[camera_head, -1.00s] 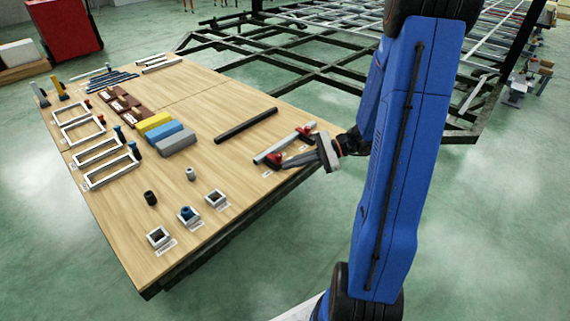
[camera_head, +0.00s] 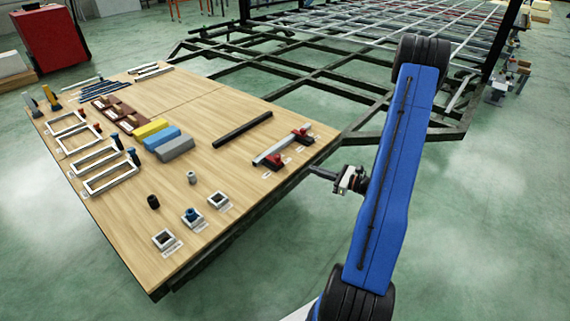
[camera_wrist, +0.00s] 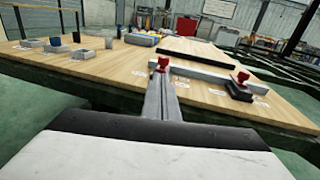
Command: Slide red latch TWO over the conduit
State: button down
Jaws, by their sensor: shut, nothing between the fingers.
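A light grey conduit (camera_head: 283,148) lies near the right edge of the wooden table; it also shows in the wrist view (camera_wrist: 205,75). A red-topped latch (camera_head: 273,163) sits by its near end, and another red-topped latch (camera_head: 302,134) sits farther along. The wrist view shows the near latch's red knob (camera_wrist: 162,64) just beyond my fingertips, and the far latch (camera_wrist: 240,85) to the right on a dark base. I cannot read which is TWO. My gripper (camera_head: 316,172) is shut and empty, just off the table edge, apart from both latches. My fingers hide the near latch's lower part.
A black bar (camera_head: 242,130) lies left of the conduit. Coloured blocks (camera_head: 165,137), white frames and square sockets (camera_head: 219,201) occupy the rest of the table (camera_head: 205,225). A dark chassis (camera_head: 340,90) stands behind.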

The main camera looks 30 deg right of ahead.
jog(key=shift+s+d+f+m, duration=0.1)
jog(key=shift+d+f+m, duration=0.2)
jog(key=shift+d+f, duration=0.1)
jog(key=shift+a, duration=0.1)
jog(key=x, duration=1.4)
jog(key=shift+d+r, duration=0.1)
jog(key=shift+d, duration=0.2)
jog(key=shift+w, duration=0.2)
jog(key=x, duration=0.4)
jog(key=shift+w+d+r, duration=0.1)
jog(key=shift+w+d, duration=0.05)
jog(key=shift+d, duration=0.15)
jog(key=shift+w, duration=0.25)
jog(key=shift+d, duration=0.1)
